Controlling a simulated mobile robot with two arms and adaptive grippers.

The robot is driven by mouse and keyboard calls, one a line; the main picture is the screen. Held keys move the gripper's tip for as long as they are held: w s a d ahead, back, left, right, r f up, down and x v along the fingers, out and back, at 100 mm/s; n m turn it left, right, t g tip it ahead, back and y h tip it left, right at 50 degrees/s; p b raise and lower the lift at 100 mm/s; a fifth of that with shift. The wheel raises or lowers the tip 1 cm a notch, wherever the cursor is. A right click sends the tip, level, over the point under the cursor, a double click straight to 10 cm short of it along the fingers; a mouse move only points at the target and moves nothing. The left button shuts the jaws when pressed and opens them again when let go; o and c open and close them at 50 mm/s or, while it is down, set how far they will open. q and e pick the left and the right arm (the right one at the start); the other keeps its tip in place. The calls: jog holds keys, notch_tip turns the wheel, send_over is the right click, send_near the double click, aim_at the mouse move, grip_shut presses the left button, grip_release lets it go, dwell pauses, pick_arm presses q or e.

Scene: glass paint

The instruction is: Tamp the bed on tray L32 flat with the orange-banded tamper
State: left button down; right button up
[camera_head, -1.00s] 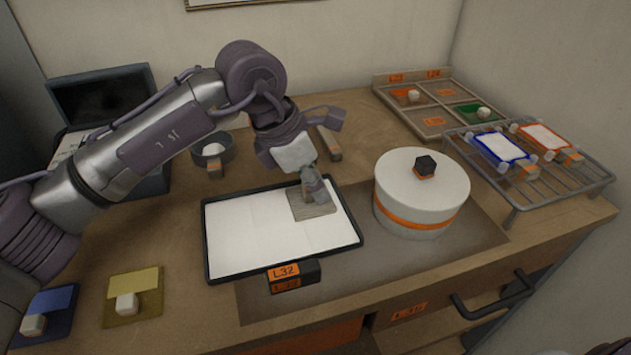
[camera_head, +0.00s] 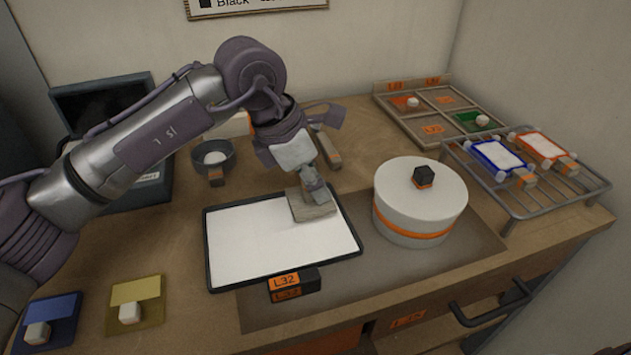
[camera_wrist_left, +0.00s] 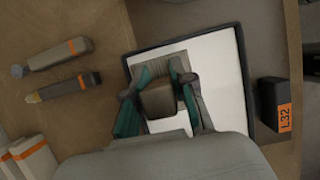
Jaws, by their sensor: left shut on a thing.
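The tray L32 (camera_head: 277,279) is a black-rimmed tray lying flat on the worktop, with an orange L32 label on its front block. Its white bed (camera_head: 265,240) looks smooth and even where it shows. My left gripper (camera_head: 313,185) is shut on the tamper (camera_head: 312,207), a grey-brown flat block, over the tray's right rear part. I cannot tell whether the block touches the bed. In the left wrist view the tamper's plate (camera_wrist_left: 178,66) shows past the gripper (camera_wrist_left: 160,98), with the handle between the fingers. Its orange band is hidden. My right gripper is out of view.
A white drum with an orange band (camera_head: 408,230) stands close right of the tray. A wire rack (camera_head: 545,198) holds two frames at the right. A small bowl (camera_head: 228,160) and a hand tool (camera_head: 327,150) lie behind. Blue and yellow cards sit front left.

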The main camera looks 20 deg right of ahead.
aim_at(316, 167)
pick_arm(q)
jog(key=shift+r+p, duration=0.3)
jog(key=shift+r, duration=0.25)
jog(key=shift+r+p, duration=0.7)
jog(key=shift+r, duration=0.8)
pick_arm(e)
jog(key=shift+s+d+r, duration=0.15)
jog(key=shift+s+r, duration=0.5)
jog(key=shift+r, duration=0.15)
pick_arm(q)
jog(key=shift+r, duration=0.1)
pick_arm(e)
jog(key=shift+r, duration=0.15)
